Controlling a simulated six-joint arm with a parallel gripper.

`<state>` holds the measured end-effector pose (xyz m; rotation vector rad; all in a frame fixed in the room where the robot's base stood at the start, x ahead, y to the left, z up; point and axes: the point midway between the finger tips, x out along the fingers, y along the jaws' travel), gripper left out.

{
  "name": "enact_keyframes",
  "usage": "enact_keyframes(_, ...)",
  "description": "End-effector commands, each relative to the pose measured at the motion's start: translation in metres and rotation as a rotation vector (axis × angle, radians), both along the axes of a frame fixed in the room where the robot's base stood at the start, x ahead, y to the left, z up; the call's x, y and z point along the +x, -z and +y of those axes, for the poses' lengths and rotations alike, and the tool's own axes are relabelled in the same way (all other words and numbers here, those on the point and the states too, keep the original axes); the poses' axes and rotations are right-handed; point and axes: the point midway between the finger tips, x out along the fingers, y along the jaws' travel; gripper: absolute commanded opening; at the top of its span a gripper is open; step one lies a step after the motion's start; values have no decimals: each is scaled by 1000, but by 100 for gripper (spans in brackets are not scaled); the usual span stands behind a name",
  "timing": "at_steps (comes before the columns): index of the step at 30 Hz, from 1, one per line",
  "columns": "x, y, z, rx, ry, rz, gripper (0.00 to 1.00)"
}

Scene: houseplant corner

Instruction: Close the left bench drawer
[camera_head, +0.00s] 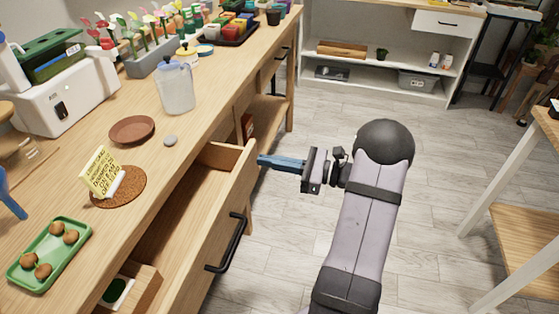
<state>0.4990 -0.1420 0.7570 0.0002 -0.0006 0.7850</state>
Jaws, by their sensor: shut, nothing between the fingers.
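The left bench drawer (222,212) is pulled out from the wooden bench (190,140), with its inside showing. Its dark bar handle (229,243) is on the front face, which points right in the head view. A small box with something green and white (120,288) shows at the drawer's near end. My gripper (262,160) is shut and empty. Its blue fingers point left, close to the far corner of the drawer front. I cannot tell whether the fingertips touch the wood.
On the bench top are a green tray with several brown balls (49,254), a cork mat with a yellow card (122,187), a brown saucer (132,130) and a pitcher (176,88). A wooden-topped stand (524,240) is at right. The floor between is clear.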

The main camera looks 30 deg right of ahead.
Motion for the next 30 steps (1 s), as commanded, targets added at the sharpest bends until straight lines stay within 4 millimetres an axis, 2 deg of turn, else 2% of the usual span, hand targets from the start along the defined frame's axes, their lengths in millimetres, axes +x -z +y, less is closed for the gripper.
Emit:
enact_keyframes(9, 50, -2, 53, 1, -7, 1, 0)
enact_keyframes(16, 80, 0, 82, 1, -5, 1, 0)
enact_keyframes(21, 92, 0, 93, -1, -2, 1, 0)
enact_keyframes(30, 99, -1, 99, 0, -1, -3, 0)
